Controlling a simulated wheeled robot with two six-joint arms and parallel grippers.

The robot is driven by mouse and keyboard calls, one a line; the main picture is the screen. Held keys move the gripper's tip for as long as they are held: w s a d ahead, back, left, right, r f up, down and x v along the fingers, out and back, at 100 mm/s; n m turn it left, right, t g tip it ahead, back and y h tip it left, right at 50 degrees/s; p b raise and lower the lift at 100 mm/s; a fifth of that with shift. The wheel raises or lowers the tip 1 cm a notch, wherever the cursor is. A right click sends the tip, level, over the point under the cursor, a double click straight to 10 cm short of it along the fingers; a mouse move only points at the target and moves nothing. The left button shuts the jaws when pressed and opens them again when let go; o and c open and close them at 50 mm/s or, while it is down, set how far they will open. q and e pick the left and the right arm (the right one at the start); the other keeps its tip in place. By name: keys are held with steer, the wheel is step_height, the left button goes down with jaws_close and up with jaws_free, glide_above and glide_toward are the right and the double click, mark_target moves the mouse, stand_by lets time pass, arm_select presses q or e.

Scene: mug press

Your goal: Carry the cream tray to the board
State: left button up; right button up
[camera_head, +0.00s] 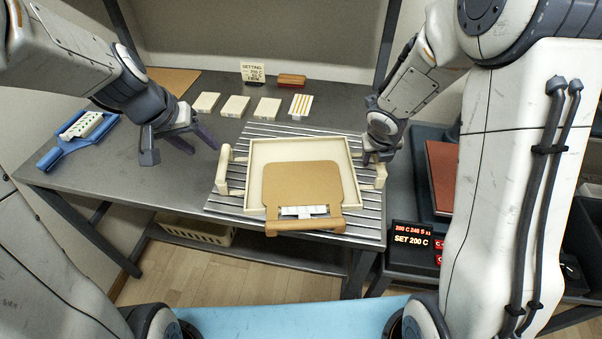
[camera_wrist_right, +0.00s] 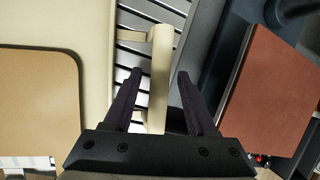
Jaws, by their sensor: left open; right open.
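The cream tray (camera_head: 258,153) rests on a slatted metal rack on the grey table, with an upright handle bar at each side. A tan panel (camera_head: 302,180) with a wooden front bar and a white clip lies in it and overhangs its front edge. My left gripper (camera_head: 180,148) is open and empty, to the left of and apart from the left handle (camera_head: 224,168). My right gripper (camera_head: 376,158) is open at the right handle; in the right wrist view that handle (camera_wrist_right: 160,75) lies between the spread fingers. A flat tan board (camera_head: 172,80) lies at the back left, partly hidden by my left arm.
Several cream blocks (camera_head: 235,107) and a small sign (camera_head: 252,72) stand at the back. A blue tool (camera_head: 75,138) lies at the left edge. A press with a red-brown plate (camera_head: 441,175) and a display (camera_head: 414,240) stands right. Bare table lies left of the rack.

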steer(key=v, duration=1.2)
arm_select(q)
steer(key=s+d+r+m+g+p, duration=0.3)
steer(key=s+d+m+p, duration=0.1)
steer(key=s+d, duration=0.75)
steer(key=s+d+r+m+g+y+p, duration=0.1)
steer(key=s+r+m+p, duration=0.1)
steer(key=s, duration=1)
steer(key=shift+d+r+m+p, duration=0.15)
steer(key=shift+d+m+p, duration=0.15)
steer(key=shift+m+p, duration=0.55)
arm_select(e)
steer(key=s+a+r+m+g+y, duration=0.1)
steer(key=s+a+r+m+g, duration=0.1)
steer(key=s+a+m, duration=0.5)
steer(key=s+a+r+m+g+y, duration=0.2)
steer(key=s+a+m, duration=0.6)
steer(key=s+m, duration=0.8)
steer(key=r+m, duration=0.1)
steer(key=m, duration=0.5)
steer(key=shift+s+r+g, duration=0.2)
steer(key=shift+s+g, duration=0.1)
